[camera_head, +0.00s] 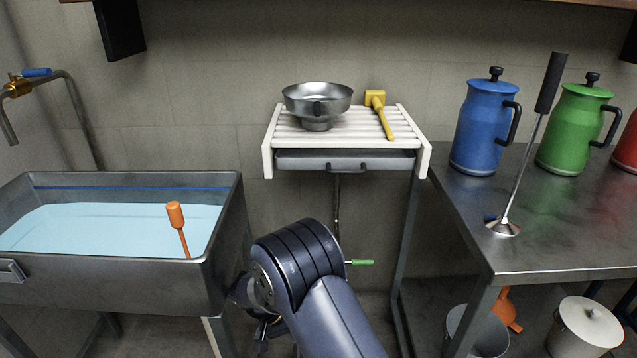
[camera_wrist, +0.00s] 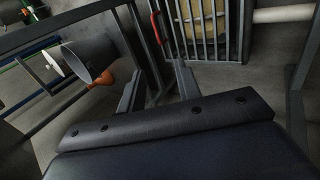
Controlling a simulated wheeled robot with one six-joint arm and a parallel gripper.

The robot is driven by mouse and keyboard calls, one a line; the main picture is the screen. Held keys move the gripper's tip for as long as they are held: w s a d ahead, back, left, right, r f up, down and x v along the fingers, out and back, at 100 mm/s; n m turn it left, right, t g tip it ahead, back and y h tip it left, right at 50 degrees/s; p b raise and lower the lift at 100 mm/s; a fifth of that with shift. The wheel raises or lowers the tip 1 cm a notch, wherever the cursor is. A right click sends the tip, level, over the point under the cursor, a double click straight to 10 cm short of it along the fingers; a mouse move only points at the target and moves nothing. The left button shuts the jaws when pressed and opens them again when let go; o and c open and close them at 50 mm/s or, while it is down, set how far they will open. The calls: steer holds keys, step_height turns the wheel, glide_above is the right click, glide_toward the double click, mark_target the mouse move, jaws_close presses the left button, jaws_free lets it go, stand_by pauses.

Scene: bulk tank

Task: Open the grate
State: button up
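In the wrist view, a grate (camera_wrist: 208,28) of upright metal bars is at the top, with a tan surface behind some bars. A red handle (camera_wrist: 155,28) runs along its left side. My gripper (camera_wrist: 158,84) points toward it, with its two grey fingers spread apart and nothing seen between them. The fingertips appear below the red handle and apart from it. In the head view, my arm covers the low middle area. I cannot make out the grate there, and my gripper is mostly hidden behind the arm.
A steel tank (camera_head: 110,285) of pale blue liquid stands left, a steel table (camera_head: 570,235) with jugs right. A white slatted rack (camera_head: 345,138) holds a steel bowl. A grey bucket (camera_wrist: 92,52) and orange funnel (camera_wrist: 103,78) lie left in the wrist view.

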steer(key=d+f+y, duration=0.1)
steer(key=d+f, duration=0.5)
steer(key=f, duration=0.1)
steer(key=d+f+y+p, duration=0.1)
steer(key=d+f+y, duration=0.1)
steer(key=d+f, duration=0.5)
steer(key=d+f+y, duration=0.1)
steer(key=d+f, duration=0.5)
steer(key=f, duration=0.2)
steer(key=shift+d+f+y+p, duration=0.1)
steer(key=shift+d+y+p, duration=0.1)
steer(key=shift+y+p, duration=0.15)
steer(key=p+v, duration=0.2)
steer(key=v, duration=0.8)
steer(key=shift+p, duration=0.4)
